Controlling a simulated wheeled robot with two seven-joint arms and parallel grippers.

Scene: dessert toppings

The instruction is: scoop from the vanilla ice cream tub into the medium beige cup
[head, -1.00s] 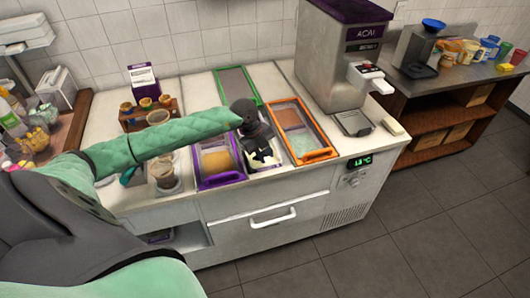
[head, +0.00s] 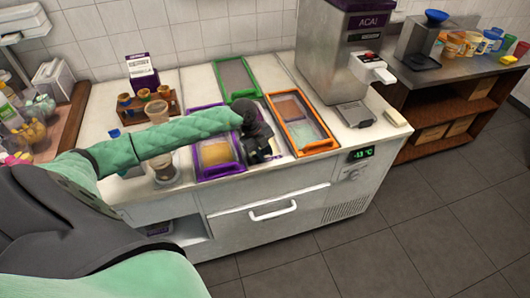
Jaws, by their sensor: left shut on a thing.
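My left gripper (head: 262,151) is over the freezer counter between the purple-framed and orange-framed wells. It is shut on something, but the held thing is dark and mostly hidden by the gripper. A tub with pale contents sits under the gripper and is largely covered, so I cannot confirm it is the vanilla. Another cup-like container (head: 164,166) stands in front of the forearm. I cannot tell which cup is the medium one. My right gripper is not in view.
The purple-framed well (head: 220,170) holds yellow contents. The acai machine (head: 333,50) stands at the right. A wooden cup rack (head: 135,111) is at the back left.

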